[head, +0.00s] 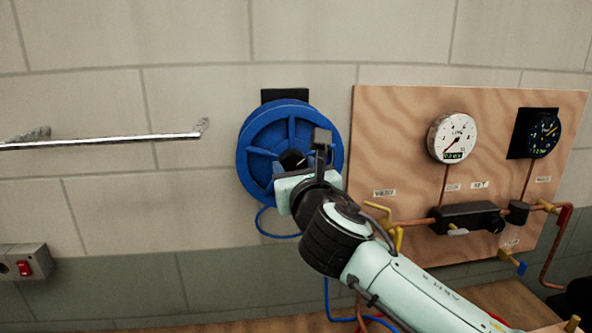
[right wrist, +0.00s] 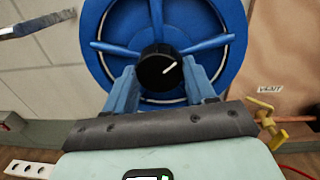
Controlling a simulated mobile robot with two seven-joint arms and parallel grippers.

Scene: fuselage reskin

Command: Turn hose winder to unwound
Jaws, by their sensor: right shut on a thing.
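The hose winder (head: 255,142) is a round blue spoked reel on the block wall, just left of the wooden panel. It fills the upper part of the right wrist view (right wrist: 103,50). Its black centre knob (right wrist: 158,68) has a white pointer line aimed up and to the right. The knob shows partly in the head view (head: 292,159). My right gripper (right wrist: 160,82) is shut on the knob, one finger on each side. In the head view the gripper and wrist cover the reel's lower right part. Blue hose (head: 268,228) hangs below the reel. My left gripper is not in view.
A wooden panel (head: 400,120) right of the reel carries a white gauge (head: 452,138), a dark gauge (head: 543,132), copper pipes and yellow-handled valves. A metal bar (head: 100,141) sticks out at left.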

